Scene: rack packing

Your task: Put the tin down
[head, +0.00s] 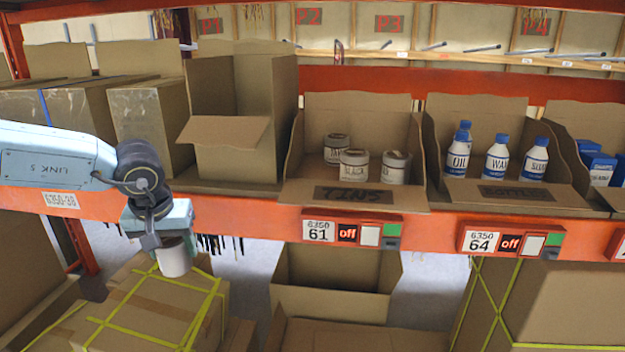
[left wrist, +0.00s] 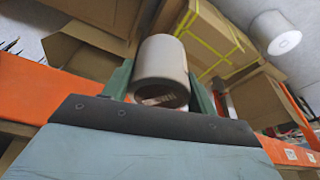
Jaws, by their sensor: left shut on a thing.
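A pale tin (head: 174,258) hangs in my left gripper (head: 165,240), in front of the orange shelf beam and above a strapped carton. The left wrist view shows the tin (left wrist: 161,68) between the two green fingers (left wrist: 160,85), which are shut on it. On the shelf, an open cardboard bin marked TINS (head: 355,194) holds three tins (head: 354,165) and stands to the right of the gripper. My right gripper is not in view.
A bin of bottles (head: 497,157) stands right of the tins bin. An open empty box (head: 240,120) and closed cartons (head: 150,120) fill the shelf's left. Below the orange beam (head: 270,220) are an open box (head: 335,298) and a carton with yellow straps (head: 140,310).

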